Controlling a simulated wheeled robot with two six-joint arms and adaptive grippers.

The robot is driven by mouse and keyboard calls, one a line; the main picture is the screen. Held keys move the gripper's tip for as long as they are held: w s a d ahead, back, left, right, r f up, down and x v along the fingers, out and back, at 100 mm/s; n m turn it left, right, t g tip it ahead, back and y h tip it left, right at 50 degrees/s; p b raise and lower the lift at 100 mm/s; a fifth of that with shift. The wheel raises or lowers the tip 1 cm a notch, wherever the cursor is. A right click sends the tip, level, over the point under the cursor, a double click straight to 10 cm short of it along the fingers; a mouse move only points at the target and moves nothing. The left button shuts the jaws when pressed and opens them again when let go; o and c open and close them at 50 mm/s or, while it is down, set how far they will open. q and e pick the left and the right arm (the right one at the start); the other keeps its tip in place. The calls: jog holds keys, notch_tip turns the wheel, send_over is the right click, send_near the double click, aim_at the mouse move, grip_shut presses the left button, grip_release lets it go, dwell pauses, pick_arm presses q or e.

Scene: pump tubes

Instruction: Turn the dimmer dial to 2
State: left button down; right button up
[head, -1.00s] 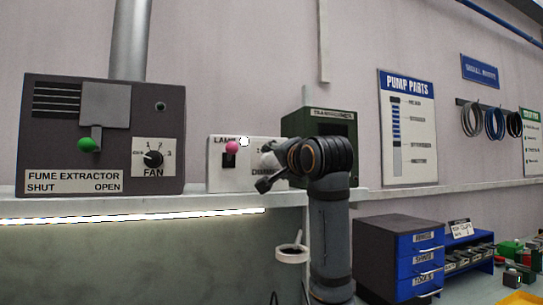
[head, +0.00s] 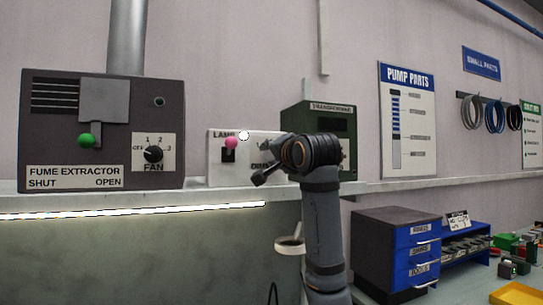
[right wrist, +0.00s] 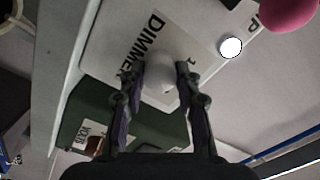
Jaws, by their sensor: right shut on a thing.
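The dimmer dial (right wrist: 160,78) is a pale round knob on the white lamp panel (head: 216,174), beside the printed word DIMMER. My right gripper (right wrist: 161,68) has its two fingers on either side of the dial, shut on it. In the head view my right gripper (head: 262,174) is at the right part of the panel, and it and the wrist cover most of the dial. I cannot read the number the dial points to. My left gripper is not in view.
On the same panel are a pink-knobbed lamp switch (head: 231,142) and a round white light (head: 244,136). The fume extractor (head: 60,130) with its fan dial (head: 153,154) stands left. A green transformer box (head: 332,118) stands close on the right. A shelf edge (head: 100,200) runs below.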

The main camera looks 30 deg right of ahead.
jog(key=shift+n, duration=0.4)
jog(key=shift+n+p, duration=1.1)
jog(key=shift+n, duration=2.9)
jog(key=o, duration=1.2)
jog(key=shift+c, duration=0.2)
